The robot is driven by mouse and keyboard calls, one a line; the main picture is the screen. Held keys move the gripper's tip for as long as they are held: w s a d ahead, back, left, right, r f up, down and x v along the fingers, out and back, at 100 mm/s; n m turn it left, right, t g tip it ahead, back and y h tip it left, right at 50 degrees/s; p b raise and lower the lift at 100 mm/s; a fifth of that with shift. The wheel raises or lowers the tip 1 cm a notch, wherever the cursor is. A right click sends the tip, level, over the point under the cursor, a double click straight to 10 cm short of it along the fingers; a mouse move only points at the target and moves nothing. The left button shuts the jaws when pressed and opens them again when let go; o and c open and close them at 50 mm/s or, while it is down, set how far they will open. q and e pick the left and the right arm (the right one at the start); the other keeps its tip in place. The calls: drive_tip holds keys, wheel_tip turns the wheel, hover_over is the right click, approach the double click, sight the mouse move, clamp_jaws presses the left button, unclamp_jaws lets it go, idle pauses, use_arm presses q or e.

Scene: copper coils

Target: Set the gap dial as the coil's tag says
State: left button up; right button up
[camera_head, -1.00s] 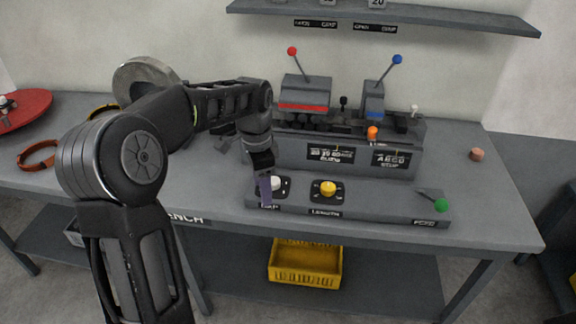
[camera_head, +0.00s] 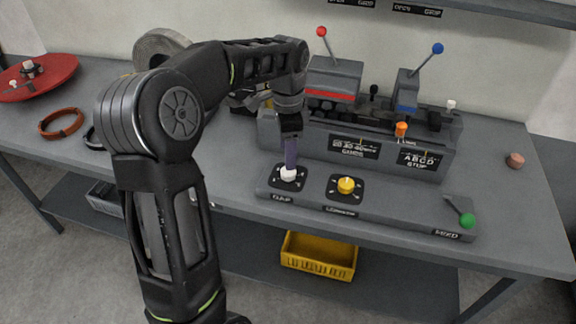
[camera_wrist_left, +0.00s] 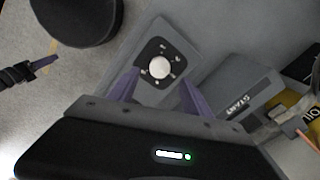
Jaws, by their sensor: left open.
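The gap dial (camera_head: 288,174) is a white knob on a black square plate with white marks, at the left end of the grey control strip. It also shows in the left wrist view (camera_wrist_left: 160,68), just beyond my fingertips. My left gripper (camera_head: 290,152) points down right over the dial, its purple fingers close to the knob. In the left wrist view the two fingers (camera_wrist_left: 153,88) are apart, with the knob seen between and past them. I cannot tell whether they touch it. I cannot make out a coil's tag. My right gripper is not in view.
A yellow dial (camera_head: 345,185) sits right of the gap dial, and a green-knobbed lever (camera_head: 466,220) is at the strip's right end. The machine (camera_head: 350,140) with red and blue levers stands behind. A copper-coloured ring (camera_head: 61,122) lies at left. A yellow crate (camera_head: 319,256) is below.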

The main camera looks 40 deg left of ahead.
sight(288, 174)
use_arm(q)
wheel_tip(288, 174, down, 6)
drive_tip(key=shift+f+p, duration=0.1)
drive_tip(key=shift+p, duration=0.2)
clamp_jaws()
idle(0.6)
